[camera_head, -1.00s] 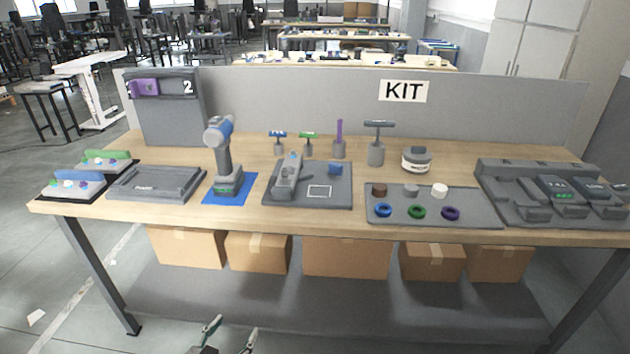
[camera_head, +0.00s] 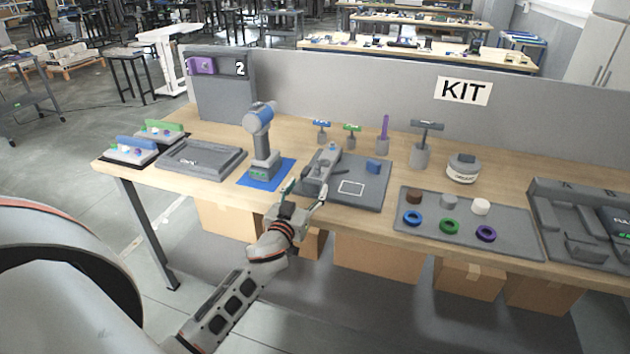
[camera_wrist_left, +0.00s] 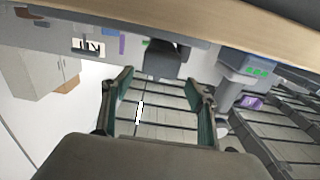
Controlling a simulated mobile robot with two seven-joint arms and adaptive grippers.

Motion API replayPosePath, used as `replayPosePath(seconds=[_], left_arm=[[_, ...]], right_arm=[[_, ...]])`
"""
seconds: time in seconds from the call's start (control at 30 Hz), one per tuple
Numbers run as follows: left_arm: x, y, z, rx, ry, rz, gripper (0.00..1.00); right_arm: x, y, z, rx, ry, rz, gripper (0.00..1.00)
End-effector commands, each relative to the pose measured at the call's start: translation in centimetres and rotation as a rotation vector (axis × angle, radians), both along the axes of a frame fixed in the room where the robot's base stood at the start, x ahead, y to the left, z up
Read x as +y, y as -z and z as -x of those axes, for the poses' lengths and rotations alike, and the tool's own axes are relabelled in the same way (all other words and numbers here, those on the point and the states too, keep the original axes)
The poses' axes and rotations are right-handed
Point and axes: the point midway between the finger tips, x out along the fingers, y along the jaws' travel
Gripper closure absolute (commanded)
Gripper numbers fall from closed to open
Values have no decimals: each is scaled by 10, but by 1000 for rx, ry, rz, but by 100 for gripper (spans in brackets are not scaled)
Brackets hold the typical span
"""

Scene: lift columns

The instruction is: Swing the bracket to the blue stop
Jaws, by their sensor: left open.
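The grey bracket (camera_head: 320,175) lies along the left side of a dark grey base plate (camera_head: 372,202), its near end toward the table's front edge. The blue stop (camera_head: 373,167) is a small block on the plate, to the right of the bracket and apart from it. A white outlined square is marked on the plate between them and nearer the front. My left gripper (camera_head: 305,194) is open and empty at the table's front edge, by the bracket's near end. In the left wrist view, its open fingers (camera_wrist_left: 162,84) show with nothing between them. My right gripper is not in view.
A drill (camera_head: 262,140) stands on a blue mat (camera_head: 282,178) just left of the plate. A tray of rings and discs (camera_head: 465,232) lies to the right. Upright tools (camera_head: 384,135) stand behind the plate. Cardboard boxes (camera_head: 378,257) sit under the table.

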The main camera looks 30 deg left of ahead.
Motion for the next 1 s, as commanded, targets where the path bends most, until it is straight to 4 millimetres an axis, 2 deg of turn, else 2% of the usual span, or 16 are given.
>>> replayPosePath(seconds=[0.1,0.3,0.63,0.67,0.8,0.87,1.0], left_arm=[[5,-1,-19,-1,0,-2,42],[8,0,-37,0,1,-1,42],[9,1,-41,1,1,0,42],[9,1,-41,1,1,0,47],[9,1,-41,1,1,0,83],[9,1,-41,1,1,0,98],[9,0,-41,0,-5,2,98]], right_arm=[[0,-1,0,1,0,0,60],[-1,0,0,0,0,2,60],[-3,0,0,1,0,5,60],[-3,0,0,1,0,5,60],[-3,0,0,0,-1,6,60],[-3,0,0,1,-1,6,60],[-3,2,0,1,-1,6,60]])
